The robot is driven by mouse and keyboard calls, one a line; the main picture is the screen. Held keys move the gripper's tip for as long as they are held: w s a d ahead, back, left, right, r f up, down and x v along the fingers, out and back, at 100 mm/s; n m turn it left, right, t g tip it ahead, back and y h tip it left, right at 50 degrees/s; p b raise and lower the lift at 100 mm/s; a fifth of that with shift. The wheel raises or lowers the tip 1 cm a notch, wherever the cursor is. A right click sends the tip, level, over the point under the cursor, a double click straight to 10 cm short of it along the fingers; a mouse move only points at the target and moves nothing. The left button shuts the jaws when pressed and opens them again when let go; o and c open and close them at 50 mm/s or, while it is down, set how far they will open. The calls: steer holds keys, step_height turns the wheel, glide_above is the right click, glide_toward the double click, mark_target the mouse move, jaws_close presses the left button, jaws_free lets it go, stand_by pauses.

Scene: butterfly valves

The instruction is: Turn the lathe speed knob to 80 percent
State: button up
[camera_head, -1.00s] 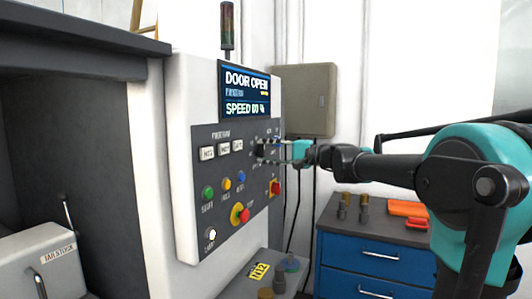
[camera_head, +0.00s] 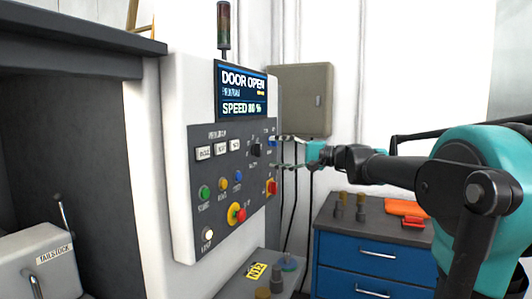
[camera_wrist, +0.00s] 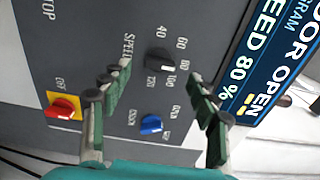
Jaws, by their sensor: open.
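The speed knob (camera_head: 256,150) is a small black dial on the grey control panel. In the wrist view the knob (camera_wrist: 159,61) has a white mark and sits among the numbers 40, 60, 80, 100 and 120. The screen (camera_head: 243,92) reads "DOOR OPEN"; in the wrist view the screen (camera_wrist: 272,62) reads "SPEED 80 %". My gripper (camera_head: 276,152) is open and empty, to the right of the knob and apart from it. In the wrist view my gripper's fingers (camera_wrist: 158,92) are spread wide, with the knob beyond their tips.
A blue knob (camera_wrist: 151,124) lies between my fingers in the wrist view. A red switch on a yellow plate (camera_wrist: 62,107) is at the left. An emergency stop (camera_head: 237,213) sits lower on the panel. A blue drawer cabinet (camera_head: 365,260) stands below my arm.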

steer(key=v, duration=0.6)
steer(key=shift+d, duration=0.4)
steer(key=shift+s, duration=0.1)
steer(key=s+d+f+n+g+h, duration=0.1)
steer(key=s+f+h, duration=0.35)
steer(key=f, duration=0.95)
steer(key=s+f+n+g+h, duration=0.1)
steer(key=s+f+h, duration=0.35)
steer(key=f, duration=1.05)
steer(key=s+d+f+n+h, duration=0.1)
steer(key=s+d+f+h, duration=0.3)
steer(key=s+d+f, duration=0.3)
steer(key=s+d+f+n+h, duration=0.1)
steer(key=s+d+f+h, duration=0.3)
steer(key=s+d+f, duration=0.3)
step_height(320, 180, down, 5)
steer(key=shift+r, duration=0.1)
